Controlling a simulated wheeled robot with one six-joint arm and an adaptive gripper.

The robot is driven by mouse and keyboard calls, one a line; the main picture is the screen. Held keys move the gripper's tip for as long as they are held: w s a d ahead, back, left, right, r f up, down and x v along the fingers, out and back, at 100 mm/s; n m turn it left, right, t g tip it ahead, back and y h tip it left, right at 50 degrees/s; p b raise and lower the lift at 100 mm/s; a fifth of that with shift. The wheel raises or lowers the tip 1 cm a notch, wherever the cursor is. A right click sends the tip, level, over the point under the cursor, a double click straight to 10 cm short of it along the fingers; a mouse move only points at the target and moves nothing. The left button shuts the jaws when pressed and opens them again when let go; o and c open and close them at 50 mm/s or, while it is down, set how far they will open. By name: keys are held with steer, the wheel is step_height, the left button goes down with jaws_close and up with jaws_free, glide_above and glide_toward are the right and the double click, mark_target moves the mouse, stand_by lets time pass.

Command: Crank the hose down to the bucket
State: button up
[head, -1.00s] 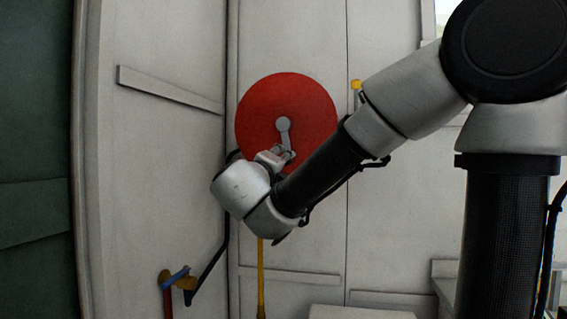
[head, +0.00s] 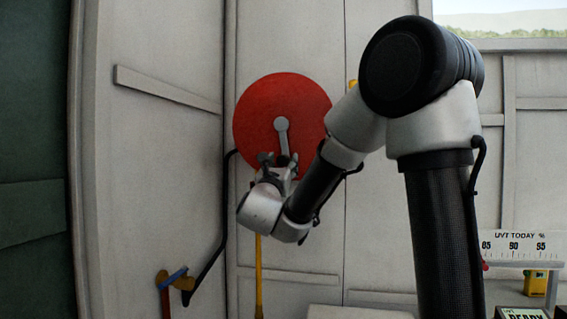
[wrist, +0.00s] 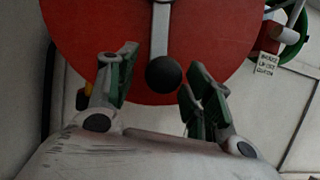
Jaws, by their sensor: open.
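A red reel disc (head: 262,105) stands against the pale wall, with a grey crank arm (head: 282,136) hanging down from its hub. In the wrist view the crank arm (wrist: 160,30) ends in a round black knob (wrist: 164,75). My gripper (head: 279,161) is open at the crank's lower end. In the wrist view its fingers (wrist: 161,65) stand on either side of the knob, with gaps on both sides. No bucket can be made out for certain.
A yellow pole (head: 259,270) stands below the disc. A "UVT TODAY %" gauge (head: 515,246) and a yellow item (head: 537,282) are at right. A green round-rimmed thing (wrist: 292,57) with a tag is at upper right in the wrist view.

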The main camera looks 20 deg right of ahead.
steer(key=shift+x, duration=0.95)
jaws_close()
